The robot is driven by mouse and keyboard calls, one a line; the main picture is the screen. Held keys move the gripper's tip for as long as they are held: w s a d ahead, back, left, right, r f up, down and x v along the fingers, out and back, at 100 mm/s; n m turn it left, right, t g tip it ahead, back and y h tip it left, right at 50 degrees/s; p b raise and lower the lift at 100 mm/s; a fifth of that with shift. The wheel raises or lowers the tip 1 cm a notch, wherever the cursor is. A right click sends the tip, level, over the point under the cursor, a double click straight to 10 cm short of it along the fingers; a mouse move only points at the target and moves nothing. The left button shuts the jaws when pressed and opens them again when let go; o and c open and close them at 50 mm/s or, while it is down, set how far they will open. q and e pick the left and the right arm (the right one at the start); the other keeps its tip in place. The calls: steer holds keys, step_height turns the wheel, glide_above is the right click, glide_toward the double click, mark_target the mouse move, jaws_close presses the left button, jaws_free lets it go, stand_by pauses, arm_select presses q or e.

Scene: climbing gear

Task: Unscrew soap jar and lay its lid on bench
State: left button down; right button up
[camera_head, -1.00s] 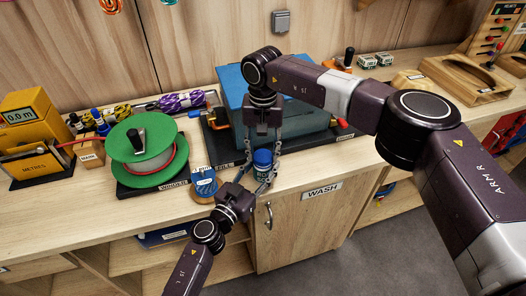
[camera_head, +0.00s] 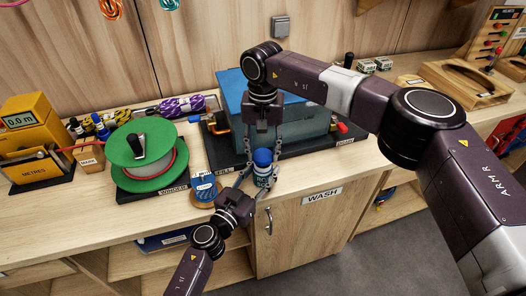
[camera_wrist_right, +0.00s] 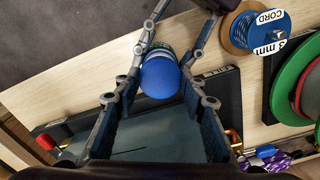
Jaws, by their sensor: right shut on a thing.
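The soap jar (camera_head: 263,182), white and green-labelled with a blue lid (camera_head: 262,157), is upright near the bench's front edge. The lid sits on the jar. My right gripper (camera_head: 263,150) comes down from above, its fingers on both sides of the lid; the right wrist view shows the round blue lid (camera_wrist_right: 159,77) between them. My left gripper (camera_head: 259,187) reaches in from the front, its fingers around the jar body. Whether the jar's base touches the bench (camera_head: 330,172) is hard to tell.
A cord spool (camera_head: 203,191) stands just left of the jar, with the green winder (camera_head: 135,150) beyond it. The blue-lidded wash tank (camera_head: 230,90) is right behind. Clear bench lies to the right, above the WASH sign (camera_head: 322,195).

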mark_target(263, 155)
arm_select(q)
steer(key=shift+r, duration=0.1)
arm_select(e)
steer(key=shift+r, duration=2.05)
arm_select(q)
steer(key=c, duration=1.1)
jaws_free()
